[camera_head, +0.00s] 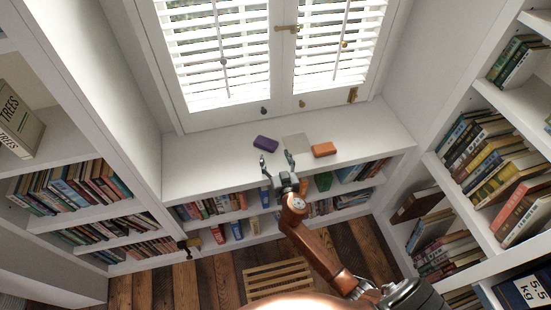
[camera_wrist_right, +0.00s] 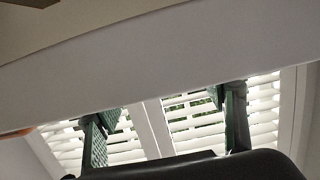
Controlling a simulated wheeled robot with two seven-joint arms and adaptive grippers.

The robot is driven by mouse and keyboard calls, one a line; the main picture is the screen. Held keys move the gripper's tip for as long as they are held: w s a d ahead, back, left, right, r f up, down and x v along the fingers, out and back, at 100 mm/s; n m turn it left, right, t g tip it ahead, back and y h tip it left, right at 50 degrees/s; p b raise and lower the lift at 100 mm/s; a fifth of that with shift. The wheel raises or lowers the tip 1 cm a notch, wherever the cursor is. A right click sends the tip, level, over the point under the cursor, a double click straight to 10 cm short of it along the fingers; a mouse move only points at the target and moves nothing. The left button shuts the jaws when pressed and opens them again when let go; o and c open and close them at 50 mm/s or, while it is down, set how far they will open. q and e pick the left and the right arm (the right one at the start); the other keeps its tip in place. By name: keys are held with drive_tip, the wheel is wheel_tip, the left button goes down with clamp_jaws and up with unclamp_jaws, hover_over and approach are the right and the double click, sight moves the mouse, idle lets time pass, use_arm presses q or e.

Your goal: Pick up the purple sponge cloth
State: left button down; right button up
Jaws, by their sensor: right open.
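The purple sponge cloth (camera_head: 265,143) lies flat on the white window shelf (camera_head: 205,165), below the shuttered window in the head view. My right gripper (camera_head: 276,162) is open and empty. In the head view its fingers appear just in front of and slightly right of the purple cloth, apart from it. In the right wrist view my right gripper (camera_wrist_right: 165,125) shows its two dark green fingers spread wide, with window shutters behind them and no purple cloth in sight. My left gripper is not in view.
Bookshelves line both sides, with books below the shelf. The shelf's left part is clear. A slatted wooden piece (camera_head: 278,278) lies on the plank floor.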

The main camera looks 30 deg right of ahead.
drive_tip(key=o, duration=0.8)
drive_tip(key=shift+s, duration=0.1)
